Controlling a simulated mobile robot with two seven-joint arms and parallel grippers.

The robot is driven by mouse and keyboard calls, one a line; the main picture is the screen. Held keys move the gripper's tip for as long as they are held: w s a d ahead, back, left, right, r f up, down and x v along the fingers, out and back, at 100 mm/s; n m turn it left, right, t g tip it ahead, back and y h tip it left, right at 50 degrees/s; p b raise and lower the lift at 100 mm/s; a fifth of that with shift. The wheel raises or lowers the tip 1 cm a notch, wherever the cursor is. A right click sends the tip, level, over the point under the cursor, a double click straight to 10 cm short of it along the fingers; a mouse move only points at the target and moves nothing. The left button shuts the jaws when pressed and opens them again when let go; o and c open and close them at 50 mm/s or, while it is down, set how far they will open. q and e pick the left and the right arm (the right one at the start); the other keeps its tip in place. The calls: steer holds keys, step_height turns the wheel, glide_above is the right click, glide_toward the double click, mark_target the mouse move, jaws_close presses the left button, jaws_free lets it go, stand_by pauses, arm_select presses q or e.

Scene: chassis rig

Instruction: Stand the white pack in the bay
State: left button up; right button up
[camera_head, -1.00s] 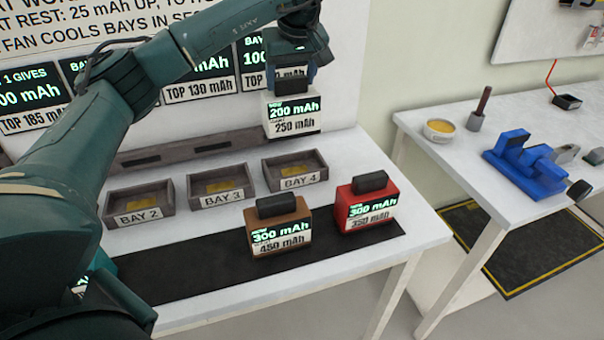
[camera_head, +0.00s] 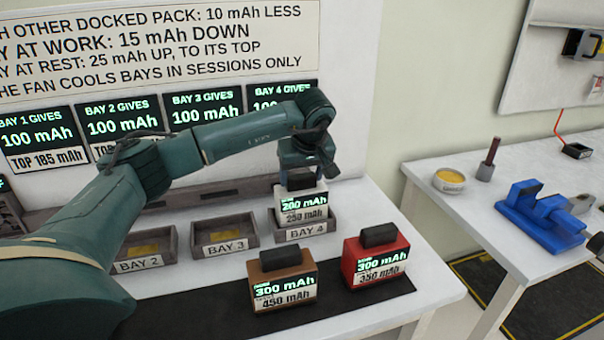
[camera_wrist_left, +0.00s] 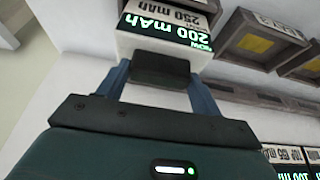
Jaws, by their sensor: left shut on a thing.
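The white pack (camera_head: 302,207) reads 200 mAh over 250 mAh and stands upright at the BAY 4 tray (camera_head: 306,234). Its lower edge is at the tray's front wall; I cannot tell if it rests on the tray floor. My left gripper (camera_head: 300,177) is above it, shut on its dark top handle. In the left wrist view, the fingers (camera_wrist_left: 160,80) clasp the handle of the white pack (camera_wrist_left: 150,45). BAY 3 (camera_head: 224,238) and BAY 2 (camera_head: 145,252) are empty trays with yellowish pads. My right gripper is not in view.
A brown pack (camera_head: 283,280) and a red pack (camera_head: 376,258) stand on the black mat (camera_head: 200,318) in front of the bays. The wall panel with bay displays (camera_head: 205,115) rises behind. A second table (camera_head: 440,210) with a blue vise (camera_head: 540,214) stands right.

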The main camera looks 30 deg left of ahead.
arm_select(q)
steer(key=o, duration=1.8)
steer(key=shift+f, duration=0.1)
steer(key=shift+r, duration=0.2)
steer(key=v, duration=1.2)
steer(key=shift+b, duration=0.3)
steer(key=shift+s+f, duration=0.1)
steer(key=shift+f, duration=0.05)
